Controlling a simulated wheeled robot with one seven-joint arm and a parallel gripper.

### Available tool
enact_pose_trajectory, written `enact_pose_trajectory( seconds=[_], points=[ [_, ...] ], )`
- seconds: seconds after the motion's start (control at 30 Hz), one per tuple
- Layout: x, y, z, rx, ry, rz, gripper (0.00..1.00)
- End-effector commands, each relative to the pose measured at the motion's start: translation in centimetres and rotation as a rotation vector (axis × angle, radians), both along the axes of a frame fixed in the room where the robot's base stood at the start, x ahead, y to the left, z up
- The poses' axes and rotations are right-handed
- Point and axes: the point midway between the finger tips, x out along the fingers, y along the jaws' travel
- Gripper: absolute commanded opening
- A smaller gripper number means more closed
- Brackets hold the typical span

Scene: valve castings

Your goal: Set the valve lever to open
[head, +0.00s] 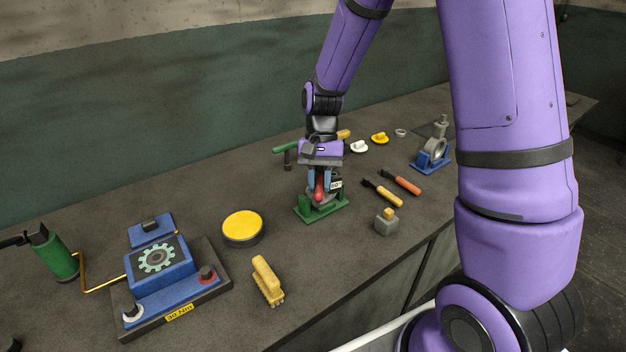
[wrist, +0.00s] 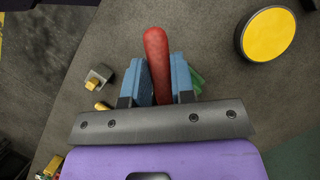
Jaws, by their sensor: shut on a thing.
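The valve stands on a green base (head: 327,208) in the middle of the bench, mostly hidden under my gripper in the head view. Its red lever (head: 319,189) shows between the fingers, and in the wrist view the lever (wrist: 157,50) sticks out past the fingertips. My gripper (wrist: 161,75) is shut on the red lever, with a blue finger on each side. A white tag with dark lettering (head: 336,184) is on the right of the valve; I cannot read it. The lever's position relative to the valve body is hard to tell.
Two handled tools (head: 383,193) and a grey block (head: 386,222) lie close on the right. Another valve on a blue base (head: 431,160) stands farther right.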

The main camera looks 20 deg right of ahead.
Motion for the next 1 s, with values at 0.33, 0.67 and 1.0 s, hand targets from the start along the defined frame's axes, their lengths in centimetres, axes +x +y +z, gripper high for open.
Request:
enact_pose_trajectory(
  seconds=[0.33, 0.67, 1.0],
  points=[
    [-1.4, -4.0, 0.0, -0.001, -0.001, 0.294, 0.0],
    [-1.7, -7.5, 0.0, -0.001, -0.002, 0.547, 0.0],
    [-1.4, -9.5, 0.0, 0.0, -0.001, 0.687, 0.0]
  ],
)
